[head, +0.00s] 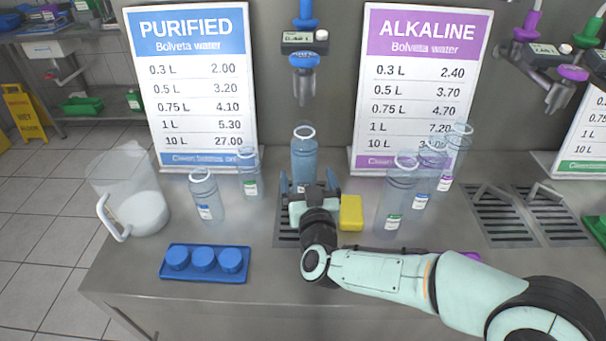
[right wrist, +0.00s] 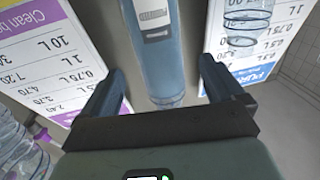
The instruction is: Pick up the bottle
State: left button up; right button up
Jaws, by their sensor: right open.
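A tall blue-tinted bottle (head: 304,152) with a pale ring at its top stands upright under the purified-water tap. Its lower part is hidden behind my right gripper (head: 308,182). In the right wrist view the bottle (right wrist: 160,55), with a white label, appears upside down between the two dark fingers of my right gripper (right wrist: 163,92). The fingers are open, one on each side, with a visible gap to the bottle. Whether the tips reach fully past it I cannot tell. My left gripper is not in view.
A yellow block (head: 351,212) lies right beside my right gripper. Clear bottles stand at left (head: 207,197) and right (head: 398,200). A jug (head: 140,210) and a blue tray (head: 205,277) with blue caps are at left. The tap (head: 304,62) hangs above the bottle.

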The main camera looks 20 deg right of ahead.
aim_at(306, 179)
notch_tip(306, 179, down, 3)
jog(key=shift+r, duration=0.2)
jog(key=shift+r+x, duration=0.25)
jog(key=shift+x, duration=0.85)
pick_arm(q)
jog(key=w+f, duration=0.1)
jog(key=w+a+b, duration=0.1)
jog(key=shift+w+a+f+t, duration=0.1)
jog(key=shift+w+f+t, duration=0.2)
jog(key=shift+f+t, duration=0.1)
pick_arm(e)
jog(key=x, duration=0.5)
jog(key=shift+w+d, duration=0.1)
jog(key=shift+w, duration=0.15)
jog(key=c, duration=1.5)
jog(key=shift+r, duration=0.2)
jog(key=shift+c, duration=0.6)
